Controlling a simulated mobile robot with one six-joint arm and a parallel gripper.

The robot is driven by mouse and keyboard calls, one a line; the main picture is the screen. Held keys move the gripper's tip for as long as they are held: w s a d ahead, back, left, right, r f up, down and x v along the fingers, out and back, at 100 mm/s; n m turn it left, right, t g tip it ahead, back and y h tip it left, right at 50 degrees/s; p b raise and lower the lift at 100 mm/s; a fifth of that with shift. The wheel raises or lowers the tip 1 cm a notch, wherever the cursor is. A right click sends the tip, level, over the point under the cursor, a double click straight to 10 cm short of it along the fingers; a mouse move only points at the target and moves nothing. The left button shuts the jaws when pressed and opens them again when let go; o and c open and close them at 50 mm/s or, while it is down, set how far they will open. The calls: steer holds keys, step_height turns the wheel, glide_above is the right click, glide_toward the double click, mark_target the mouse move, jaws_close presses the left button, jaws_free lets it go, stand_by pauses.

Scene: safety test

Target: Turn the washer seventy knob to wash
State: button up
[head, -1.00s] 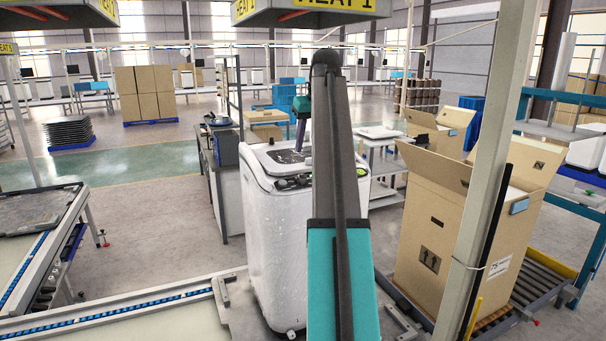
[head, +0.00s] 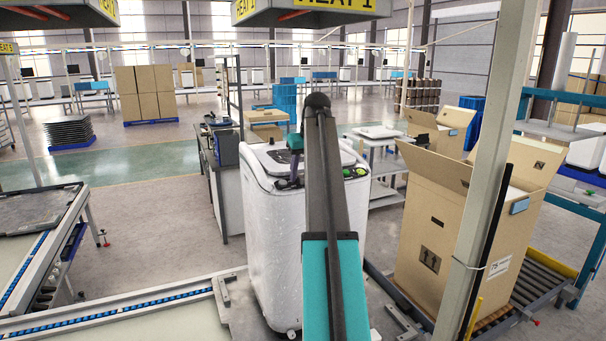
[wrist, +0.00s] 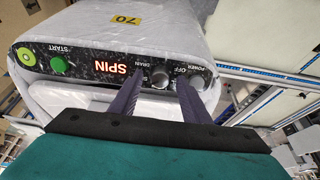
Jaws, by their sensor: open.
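The white washer (head: 272,235) stands in the middle of the head view, and my arm covers part of its right side. In the wrist view its dark panel shows upside down under a yellow 70 tag (wrist: 125,20). The red display (wrist: 111,66) reads SPIN. A round knob (wrist: 160,75) by the DRAIN label lies between the fingertips of my gripper (wrist: 160,84) in the picture. A second knob (wrist: 197,80) by the POWER and OFF labels is just right of the right finger. My gripper is open; I cannot tell whether either finger touches a knob.
A green START button (wrist: 58,65) and a yellow-green round button (wrist: 26,57) sit at the panel's left in the wrist view. A tall open carton (head: 440,235) and a post (head: 487,170) stand right of the washer. A dark bench (head: 222,180) is behind it, left.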

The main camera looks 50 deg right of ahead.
steer(key=shift+f, duration=0.2)
steer(key=c, duration=1)
steer(key=shift+c, duration=0.2)
steer(key=shift+n+b, duration=0.3)
steer(key=shift+n, duration=0.1)
steer(key=shift+f+n+b, duration=0.1)
steer(key=shift+n+b, duration=0.45)
steer(key=shift+n, duration=0.35)
steer(key=n+b, duration=0.1)
steer(key=n, duration=0.2)
steer(key=shift+y+b, duration=0.3)
steer(key=shift+b, duration=0.1)
steer(key=n+b, duration=0.2)
steer(key=n, duration=0.4)
steer(key=shift+n, duration=0.3)
